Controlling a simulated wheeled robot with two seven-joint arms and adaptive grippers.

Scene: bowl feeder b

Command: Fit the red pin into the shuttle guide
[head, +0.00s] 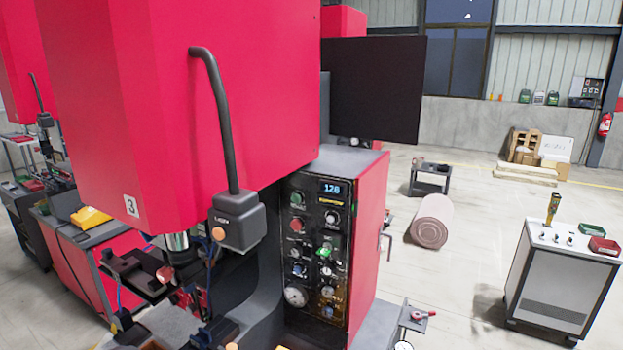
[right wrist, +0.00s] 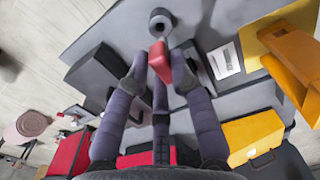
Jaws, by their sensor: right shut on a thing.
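In the right wrist view, my right gripper (right wrist: 160,66) is shut on the red pin (right wrist: 159,60), which sits between the two fingertips. Just beyond the pin is a grey round part with a dark hole (right wrist: 160,20); I cannot tell if it is the shuttle guide. The pin looks close to it, but I cannot tell whether they touch. In the head view, dark fixture parts (head: 135,272) stand under the press head, with small red parts among them. The shuttle guide cannot be made out for sure there. My left gripper is not in view.
A large red press (head: 235,100) with a control panel (head: 315,250) fills the head view's left and middle. A white cabinet (head: 562,275) stands at the right on open floor. In the wrist view, yellow parts (right wrist: 252,135) and a white label (right wrist: 224,61) lie right of the fingers.

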